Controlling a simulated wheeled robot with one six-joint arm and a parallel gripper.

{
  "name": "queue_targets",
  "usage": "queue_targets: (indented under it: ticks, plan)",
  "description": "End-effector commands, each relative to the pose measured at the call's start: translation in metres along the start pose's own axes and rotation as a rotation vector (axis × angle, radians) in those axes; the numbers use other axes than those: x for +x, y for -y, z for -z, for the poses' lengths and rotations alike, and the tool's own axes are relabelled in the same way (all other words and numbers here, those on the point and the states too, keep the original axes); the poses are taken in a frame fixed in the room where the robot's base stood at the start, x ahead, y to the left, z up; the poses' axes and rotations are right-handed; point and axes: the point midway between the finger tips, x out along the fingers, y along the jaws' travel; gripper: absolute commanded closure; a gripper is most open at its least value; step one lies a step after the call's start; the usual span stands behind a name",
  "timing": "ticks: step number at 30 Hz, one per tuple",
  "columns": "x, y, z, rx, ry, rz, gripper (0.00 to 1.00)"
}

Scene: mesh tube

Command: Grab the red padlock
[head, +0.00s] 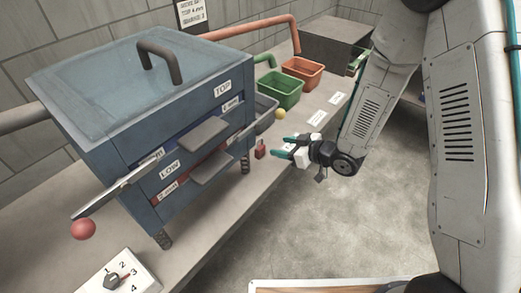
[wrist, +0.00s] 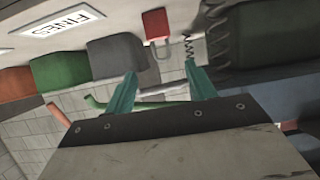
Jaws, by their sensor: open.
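The small red padlock (head: 260,149) sits on the bench near its front edge, close to the front leg of the blue cabinet. In the wrist view the padlock (wrist: 155,24) is at the top, with a pale shackle below its red body. My gripper (head: 287,147) is just right of the padlock in the head view, its teal fingers pointing left toward it. In the wrist view my gripper (wrist: 160,84) has its fingers apart and nothing between them. The padlock lies beyond the fingertips, apart from them.
The blue cabinet (head: 110,110) with drawers and a lever stands left. A grey bin (head: 264,110), green bin (head: 281,91) and orange bin (head: 303,72) line the bench behind. Open floor (head: 300,220) lies in front.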

Motion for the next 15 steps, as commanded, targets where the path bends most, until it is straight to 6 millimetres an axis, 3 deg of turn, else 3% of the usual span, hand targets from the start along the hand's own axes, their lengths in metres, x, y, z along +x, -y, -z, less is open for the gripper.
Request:
queue_targets:
  ticks: [15]
  plan:
    - [0.063, 0.002, 0.000, 0.002, -0.014, 0.013, 0.44]
